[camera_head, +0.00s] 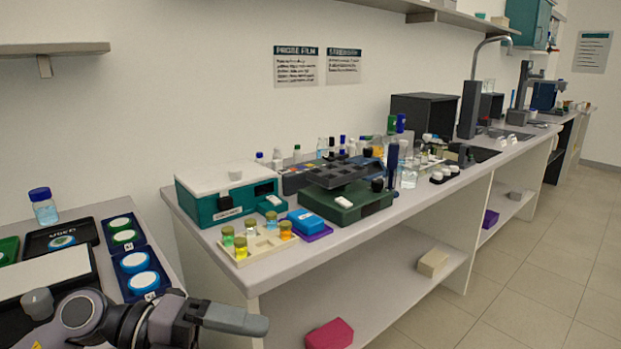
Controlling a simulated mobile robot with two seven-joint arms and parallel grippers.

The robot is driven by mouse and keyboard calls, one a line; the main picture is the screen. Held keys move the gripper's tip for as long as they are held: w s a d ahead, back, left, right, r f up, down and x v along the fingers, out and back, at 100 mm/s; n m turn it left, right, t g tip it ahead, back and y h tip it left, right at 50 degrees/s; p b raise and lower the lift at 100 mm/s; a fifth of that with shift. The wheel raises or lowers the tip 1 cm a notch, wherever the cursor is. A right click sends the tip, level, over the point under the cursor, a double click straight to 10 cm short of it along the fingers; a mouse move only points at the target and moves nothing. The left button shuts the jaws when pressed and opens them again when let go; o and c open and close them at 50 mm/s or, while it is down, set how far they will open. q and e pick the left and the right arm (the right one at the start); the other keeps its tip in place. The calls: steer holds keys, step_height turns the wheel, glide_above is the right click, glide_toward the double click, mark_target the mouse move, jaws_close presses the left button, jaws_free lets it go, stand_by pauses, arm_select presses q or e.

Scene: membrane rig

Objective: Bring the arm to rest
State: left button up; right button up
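My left arm comes in from the lower left corner, and its gripper (252,322) points to the right, over the gap between the two benches. I see the gripper from the side, so the space between its fingers is hidden. Nothing shows in it, and it touches nothing that I can see. It is in front of the main bench (330,250) and right of the blue tray (112,281) of round-lidded pots. My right gripper is not in the picture.
On the main bench stand a green-and-white box (205,205), a dark green rig (340,210) and a tray of vials (240,256). A blue-capped bottle (43,206) stands on the left bench. The floor (510,280) at right is clear.

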arm_select(q)
steer(key=w+a+f+n+t+y+p, duration=0.15)
steer(key=a+f+n+t+y, duration=0.35)
steer(key=n+t, duration=0.6)
steer(key=w+a+f+n+t+y+p, duration=0.1)
steer(key=a+f+n+t+y+p, duration=0.35)
steer(key=n, duration=1.05)
steer(key=s+f+n+g+y+b, duration=0.1)
steer(key=s+f+n+g+y, duration=0.1)
steer(key=s+f, duration=0.4)
steer(key=s+a+f+n+g+y, duration=0.1)
steer(key=s+f+n+g, duration=0.2)
steer(key=s+f, duration=0.4)
step_height(320, 180, down, 5)
steer(key=shift+s+a+r+n+y+b, duration=0.25)
steer(key=shift+a+n+y+b, duration=0.1)
steer(key=shift+n, duration=0.55)
